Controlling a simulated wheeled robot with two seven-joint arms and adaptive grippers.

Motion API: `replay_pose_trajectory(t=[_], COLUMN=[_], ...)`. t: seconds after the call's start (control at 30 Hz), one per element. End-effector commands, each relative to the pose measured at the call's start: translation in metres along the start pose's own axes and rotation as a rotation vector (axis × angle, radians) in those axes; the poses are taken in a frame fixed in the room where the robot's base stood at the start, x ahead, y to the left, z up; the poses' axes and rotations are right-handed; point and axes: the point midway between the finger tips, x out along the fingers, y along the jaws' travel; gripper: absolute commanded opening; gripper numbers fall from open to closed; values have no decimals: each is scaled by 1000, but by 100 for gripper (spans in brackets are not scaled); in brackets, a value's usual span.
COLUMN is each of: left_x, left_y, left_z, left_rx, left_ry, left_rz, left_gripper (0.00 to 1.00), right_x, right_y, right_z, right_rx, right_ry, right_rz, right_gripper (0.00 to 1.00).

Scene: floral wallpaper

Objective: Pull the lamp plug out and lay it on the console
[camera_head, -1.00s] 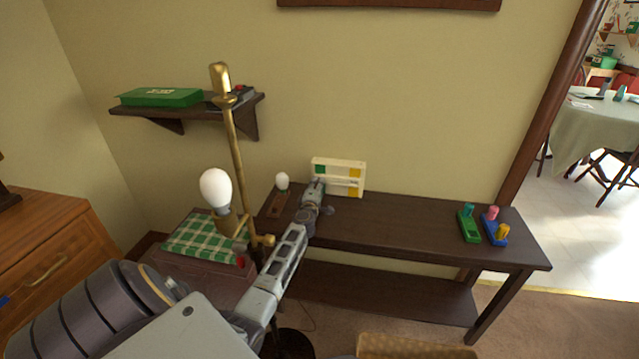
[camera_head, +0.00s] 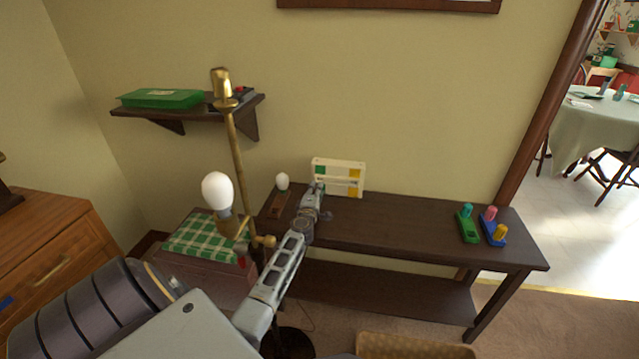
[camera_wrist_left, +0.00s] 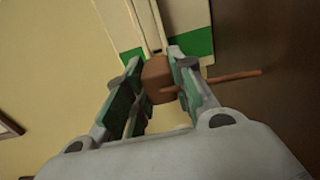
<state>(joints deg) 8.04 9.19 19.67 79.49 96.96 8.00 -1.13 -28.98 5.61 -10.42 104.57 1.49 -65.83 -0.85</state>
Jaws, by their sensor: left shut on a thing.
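The plug (camera_wrist_left: 158,80) is a small brown block with a thin brown cord (camera_wrist_left: 235,77) running off to the right in the left wrist view. My left gripper (camera_head: 318,188) is shut on it, one finger on each side; it also shows in the wrist view (camera_wrist_left: 160,75). The plug is right at the edge of a white unit (camera_head: 340,172) with green and yellow panels, standing at the back of the console. I cannot tell whether the plug sits in the unit or is clear of it. The dark wooden console (camera_head: 410,225) runs to the right. My right gripper is not in view.
A brass floor lamp (camera_head: 236,150) with a bulb (camera_head: 217,189) stands left of my arm. The middle of the console is clear.

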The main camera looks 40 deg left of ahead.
Motion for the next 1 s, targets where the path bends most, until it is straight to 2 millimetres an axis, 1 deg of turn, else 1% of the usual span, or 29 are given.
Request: replay_pose_trajectory(t=[0.37, 0.77, 1.0], left_x=[-10, -11, -9], left_y=[0, 0, 0], left_z=[0, 0, 1], left_rx=[0, -2, -53], left_ry=[0, 0, 0], left_rz=[0, 1, 1], left_gripper=[0, 0, 0], right_x=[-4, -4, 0], right_y=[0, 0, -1], right_z=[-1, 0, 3], right_rx=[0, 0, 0], right_ry=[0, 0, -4], right_rz=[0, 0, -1], right_gripper=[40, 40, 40])
